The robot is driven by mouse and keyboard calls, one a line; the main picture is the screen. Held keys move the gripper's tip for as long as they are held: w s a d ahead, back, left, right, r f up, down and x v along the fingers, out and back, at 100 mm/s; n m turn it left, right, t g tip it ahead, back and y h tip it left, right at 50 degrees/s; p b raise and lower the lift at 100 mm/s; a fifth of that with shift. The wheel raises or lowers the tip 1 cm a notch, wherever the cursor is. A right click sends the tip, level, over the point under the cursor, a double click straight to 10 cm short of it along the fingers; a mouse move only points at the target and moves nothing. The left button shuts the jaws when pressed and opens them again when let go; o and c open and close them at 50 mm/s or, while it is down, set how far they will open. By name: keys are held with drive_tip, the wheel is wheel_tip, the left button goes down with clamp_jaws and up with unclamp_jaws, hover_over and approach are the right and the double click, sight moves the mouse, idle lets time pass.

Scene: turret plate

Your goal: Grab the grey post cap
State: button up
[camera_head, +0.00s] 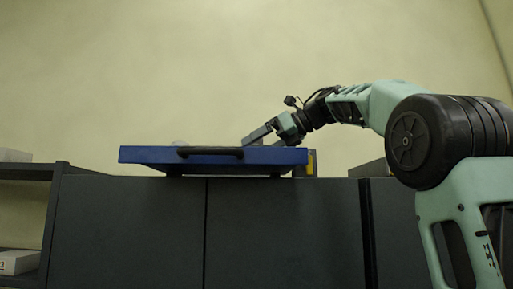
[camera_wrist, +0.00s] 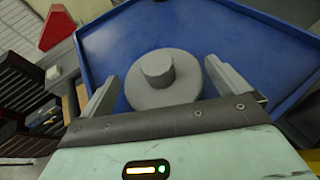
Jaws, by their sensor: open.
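The grey post cap (camera_wrist: 158,69) is a round disc with a short cylindrical knob on top. It sits on the blue plate (camera_wrist: 249,27) in the wrist view. My gripper (camera_wrist: 168,84) is open, with one finger to the left and one to the right of the cap. In the head view my gripper (camera_head: 258,138) is above the right part of the blue plate (camera_head: 141,155), and the cap is hardly visible behind the plate's rim.
The blue plate has a raised rim and a black handle (camera_head: 210,152) at the front. It stands on dark cabinets (camera_head: 284,228). A shelf (camera_head: 53,190) with white boxes is at the left. A red object (camera_wrist: 57,28) shows at the wrist view's upper left.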

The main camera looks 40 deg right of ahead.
drive_tip(key=shift+x, duration=0.85)
drive_tip(key=c, duration=0.9)
drive_tip(key=shift+r, duration=0.2)
